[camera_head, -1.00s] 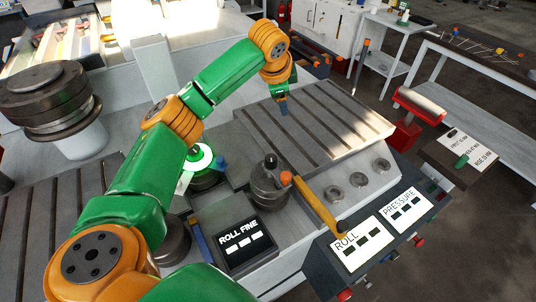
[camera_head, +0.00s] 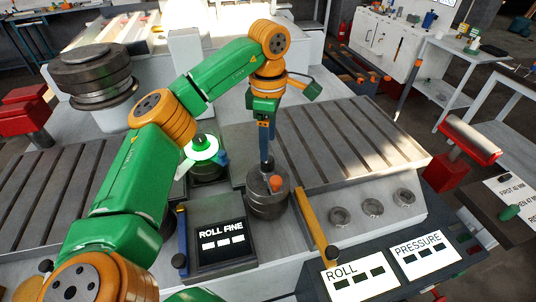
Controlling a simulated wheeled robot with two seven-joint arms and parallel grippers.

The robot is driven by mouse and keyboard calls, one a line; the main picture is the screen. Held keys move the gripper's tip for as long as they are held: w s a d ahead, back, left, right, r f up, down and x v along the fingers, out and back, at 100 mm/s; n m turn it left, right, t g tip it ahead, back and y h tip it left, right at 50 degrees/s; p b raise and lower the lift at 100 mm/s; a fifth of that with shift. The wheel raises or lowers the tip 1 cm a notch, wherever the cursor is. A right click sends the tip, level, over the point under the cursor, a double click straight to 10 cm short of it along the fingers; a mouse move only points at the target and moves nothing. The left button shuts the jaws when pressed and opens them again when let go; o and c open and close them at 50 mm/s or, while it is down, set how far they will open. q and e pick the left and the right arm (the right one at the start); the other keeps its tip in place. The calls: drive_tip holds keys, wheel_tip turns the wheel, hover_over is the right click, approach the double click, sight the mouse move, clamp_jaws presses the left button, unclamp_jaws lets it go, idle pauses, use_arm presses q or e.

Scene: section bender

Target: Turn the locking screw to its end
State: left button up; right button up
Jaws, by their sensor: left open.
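A dark round screw head (camera_head: 268,200) stands on the machine between the two slotted beds, with a small black knob (camera_head: 267,166) and an orange knob (camera_head: 276,184) on top. I take it for the locking screw, but no label shows on it. My left gripper (camera_head: 266,156) points straight down over it, its blue fingers at or just above the black knob. It is open. Whether the fingers touch the knob cannot be told, as they partly hide it. My right gripper is not in view.
A glowing green ring (camera_head: 202,148) stands to the left, behind the ROLL FINE panel (camera_head: 222,241). ROLL (camera_head: 354,279) and PRESSURE (camera_head: 425,254) panels stand at the front right. The right slotted bed (camera_head: 345,150) is clear.

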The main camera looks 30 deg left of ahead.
sight(268, 162)
use_arm(q)
wheel_tip(268, 162, down, 4)
drive_tip(key=shift+s+a+f+p, duration=0.15)
drive_tip(key=shift+f+p, duration=0.1)
drive_tip(key=shift+p, duration=0.35)
drive_tip(key=shift+f, duration=0.4)
clamp_jaws()
